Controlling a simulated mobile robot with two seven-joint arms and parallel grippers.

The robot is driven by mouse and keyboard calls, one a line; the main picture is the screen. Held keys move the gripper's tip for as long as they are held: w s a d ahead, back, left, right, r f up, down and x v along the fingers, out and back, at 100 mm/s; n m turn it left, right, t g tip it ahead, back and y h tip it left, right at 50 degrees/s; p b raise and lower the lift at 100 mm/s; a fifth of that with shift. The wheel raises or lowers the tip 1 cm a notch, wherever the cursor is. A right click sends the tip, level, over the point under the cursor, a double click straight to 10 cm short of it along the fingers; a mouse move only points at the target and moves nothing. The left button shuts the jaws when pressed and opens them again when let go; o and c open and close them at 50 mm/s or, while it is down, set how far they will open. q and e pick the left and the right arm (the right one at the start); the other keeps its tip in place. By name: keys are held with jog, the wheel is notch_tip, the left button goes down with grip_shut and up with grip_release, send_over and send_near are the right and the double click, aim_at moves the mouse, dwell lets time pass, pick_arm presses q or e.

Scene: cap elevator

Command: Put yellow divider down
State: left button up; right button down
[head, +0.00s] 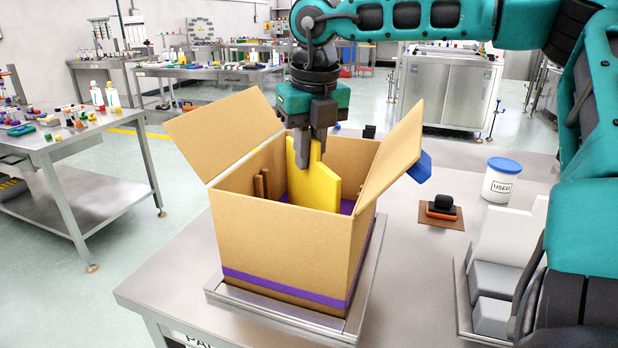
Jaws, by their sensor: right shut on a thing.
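The yellow divider (314,187) is a flat upright panel with a narrow tab at its top. It stands inside the open cardboard box (285,245), its lower part hidden behind the near wall. My right gripper (309,158) points down over the box and is shut on the divider's tab. I cannot tell whether the divider touches the box floor. My left gripper is not in view.
The box sits on a metal tray (350,322) on a steel table, with side flaps spread outward. A brown piece (262,185) stands inside it at left. To the right are a white tub with blue lid (501,181), a black-and-orange item (442,208) and grey blocks (494,280).

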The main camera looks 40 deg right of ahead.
aim_at(309, 176)
jog(key=shift+f, duration=2.2)
jog(key=shift+f+b, duration=0.1)
jog(key=shift+b, duration=0.2)
jog(key=c, duration=1.6)
grip_release()
jog(key=shift+f, duration=0.1)
jog(key=o, duration=0.5)
jog(key=shift+r, duration=0.65)
jog(key=r, duration=0.3)
jog(key=s+r+p, duration=0.1)
jog(key=r, duration=0.7)
jog(key=shift+s+a, duration=0.3)
jog(key=shift+s, duration=0.1)
